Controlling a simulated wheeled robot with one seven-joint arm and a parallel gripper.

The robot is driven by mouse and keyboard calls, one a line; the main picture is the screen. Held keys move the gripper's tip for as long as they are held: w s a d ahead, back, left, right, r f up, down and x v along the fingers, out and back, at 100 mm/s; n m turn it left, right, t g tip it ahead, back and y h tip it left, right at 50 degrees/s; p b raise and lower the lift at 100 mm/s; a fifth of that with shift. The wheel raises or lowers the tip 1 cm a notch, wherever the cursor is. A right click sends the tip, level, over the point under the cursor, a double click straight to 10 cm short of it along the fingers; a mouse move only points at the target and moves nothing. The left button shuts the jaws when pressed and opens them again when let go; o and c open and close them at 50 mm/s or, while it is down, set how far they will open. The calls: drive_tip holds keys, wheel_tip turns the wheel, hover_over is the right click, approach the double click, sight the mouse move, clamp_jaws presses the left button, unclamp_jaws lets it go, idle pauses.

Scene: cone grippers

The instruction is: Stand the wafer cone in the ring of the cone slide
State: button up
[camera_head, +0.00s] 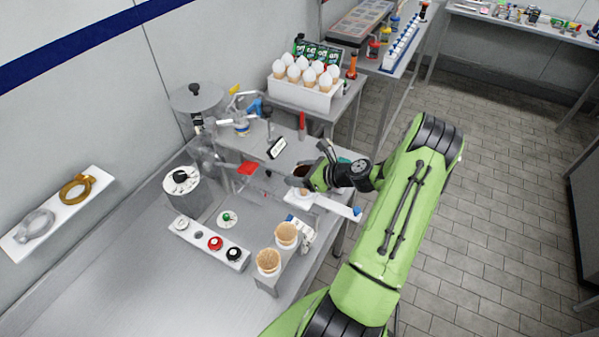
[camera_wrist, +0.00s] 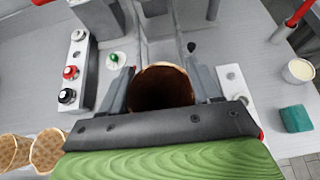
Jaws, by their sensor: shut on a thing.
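My gripper (camera_head: 308,180) is shut on a brown wafer cone (camera_head: 301,171). In the wrist view the cone (camera_wrist: 163,88) shows its open, dark mouth between the two fingers (camera_wrist: 162,95). The cone slide (camera_head: 335,206) is a white bar with a blue knob at its right end, on the worktop's right edge. The gripper and cone are over its left end, where a pale rim shows just under the cone. The ring is mostly hidden, and I cannot tell whether the cone is inside it or above it.
Two lighter wafer cones (camera_head: 286,234) stand in a holder at the front. A button box (camera_head: 210,243) with red and black knobs lies to the left. A red-handled lever (camera_head: 247,168) is behind. A teal block (camera_wrist: 295,118) and white cup (camera_wrist: 299,70) are right in the wrist view.

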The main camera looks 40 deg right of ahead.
drive_tip(key=shift+f+b, duration=1.4)
drive_tip(key=shift+f, duration=0.95)
drive_tip(key=o, duration=0.8)
drive_tip(key=v, duration=1.5)
drive_tip(key=shift+s+r, duration=0.25)
drive_tip(key=shift+s, duration=0.1)
